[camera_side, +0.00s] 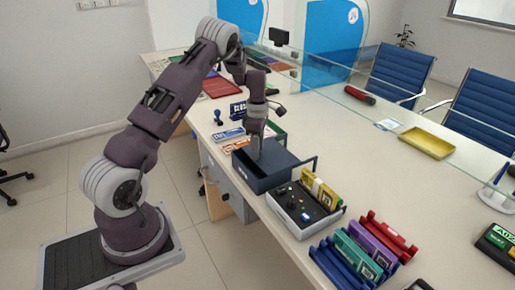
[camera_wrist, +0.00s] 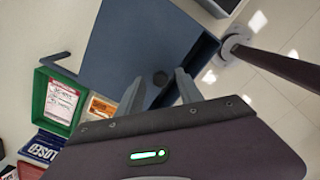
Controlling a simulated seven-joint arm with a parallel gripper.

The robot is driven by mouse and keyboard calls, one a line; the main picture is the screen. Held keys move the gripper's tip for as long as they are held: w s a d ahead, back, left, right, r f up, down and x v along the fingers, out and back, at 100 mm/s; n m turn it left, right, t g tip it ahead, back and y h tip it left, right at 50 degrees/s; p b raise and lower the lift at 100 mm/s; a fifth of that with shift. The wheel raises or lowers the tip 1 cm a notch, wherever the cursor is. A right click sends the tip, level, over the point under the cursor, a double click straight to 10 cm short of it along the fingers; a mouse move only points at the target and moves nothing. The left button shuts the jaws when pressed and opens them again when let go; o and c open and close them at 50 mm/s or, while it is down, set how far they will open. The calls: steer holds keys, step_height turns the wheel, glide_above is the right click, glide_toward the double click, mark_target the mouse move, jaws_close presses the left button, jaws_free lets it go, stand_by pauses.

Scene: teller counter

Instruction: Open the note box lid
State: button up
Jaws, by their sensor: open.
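The note box (camera_side: 275,180) is a dark blue box on the counter in the side view. A narrow dark gap shows along the box's right edge there. My gripper (camera_side: 258,150) points down over the box.
A bar handle (camera_side: 316,162) sticks out at the box's right side. A grey tray with black inside (camera_side: 296,207) stands close in front of the box. A green tray (camera_wrist: 40,103) and a CLOSED sign (camera_wrist: 43,148) lie beside it. Open counter lies to the right.

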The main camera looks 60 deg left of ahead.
jaws_close()
stand_by(1.4)
